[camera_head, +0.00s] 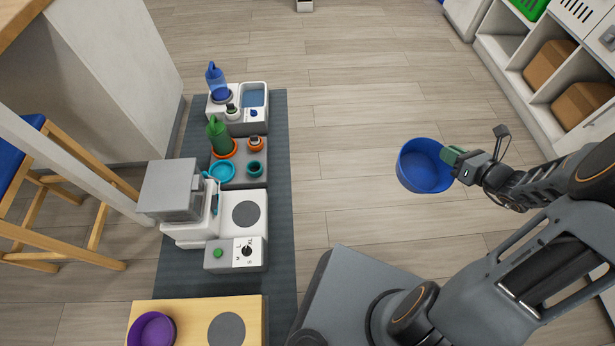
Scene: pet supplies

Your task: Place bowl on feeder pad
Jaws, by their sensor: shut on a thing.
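My gripper (454,159) is shut on the rim of a blue bowl (424,168) and holds it over the floor at the right. The bowl's open side faces up toward the camera and it looks empty. A white feeder (256,192) on the dark mat has a bare round grey pad (245,214). A wooden feeder (195,306) at the bottom has another bare round grey pad (226,330) and a purple bowl (152,329). My gripper is well to the right of both feeders.
The dark mat (279,140) also bears a grey tray with a green bottle (220,137) and small teal and orange pots, plus a fountain with a blue bottle (215,80). A wooden stool (60,190) stands left and a shelf (515,62) right. Open floor lies between.

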